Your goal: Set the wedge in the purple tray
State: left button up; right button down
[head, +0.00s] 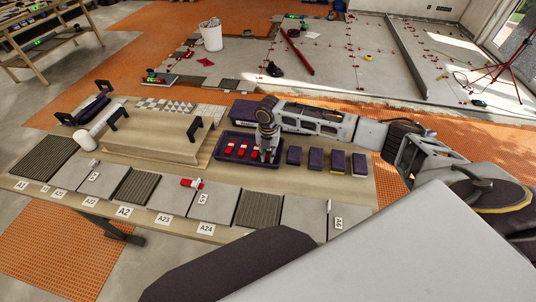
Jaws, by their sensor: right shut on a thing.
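The purple tray (219,156) lies on the wooden table, with several red wedges (231,148) side by side in it. My right gripper (267,155) points down over the right part of the tray. It is shut on a red wedge, which is mostly hidden by the fingers. Whether that wedge touches the tray floor I cannot tell. Another red wedge with a white part (191,183) lies on the grey tiles in front of the tray. My left gripper is not in view.
Several dark blocks (312,160) stand in a row right of the tray. A wooden box with black handles (146,143) stands to its left. Grey and ribbed tiles (259,208) with labels line the table's front edge.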

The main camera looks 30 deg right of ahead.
aim_at(268, 155)
jog(key=c, duration=1.3)
grip_release()
jog(key=shift+f, duration=0.1)
jog(key=shift+c, duration=0.2)
notch_tip(268, 155, up, 12)
jog(key=shift+p, duration=0.3)
